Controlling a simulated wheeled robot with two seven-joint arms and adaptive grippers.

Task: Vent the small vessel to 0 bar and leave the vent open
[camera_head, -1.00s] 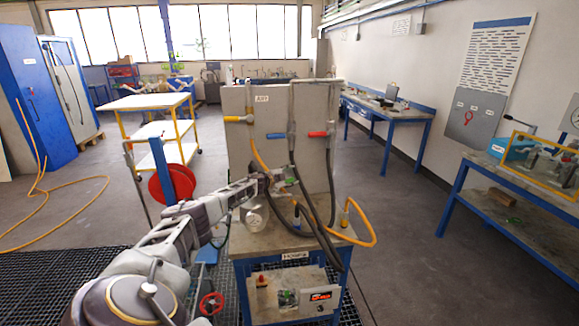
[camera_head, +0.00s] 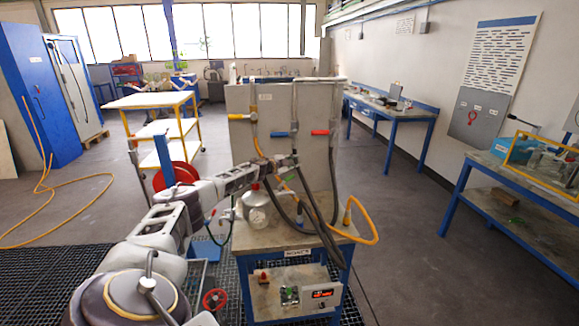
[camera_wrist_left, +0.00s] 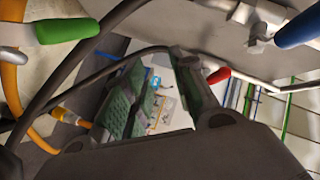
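A small silvery vessel (camera_head: 257,207) stands on the left of the grey bench top, partly behind my left arm. My left gripper (camera_head: 290,160) is in front of the grey panel, among the dark hoses and below the blue lever (camera_head: 279,134). In the left wrist view its green-padded fingers (camera_wrist_left: 160,95) stand apart, with nothing seen between them. That view also shows a green handle (camera_wrist_left: 65,30), a blue handle (camera_wrist_left: 298,28) and a red handle (camera_wrist_left: 218,75), all outside the finger gap. My right gripper is not in view.
The panel also bears a yellow lever (camera_head: 239,116) and a red lever (camera_head: 321,132). A yellow hose (camera_head: 372,232) loops off the bench's right side. A unit with a red display (camera_head: 322,293), unreadable here, sits below. Open floor (camera_head: 420,240) lies to the right.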

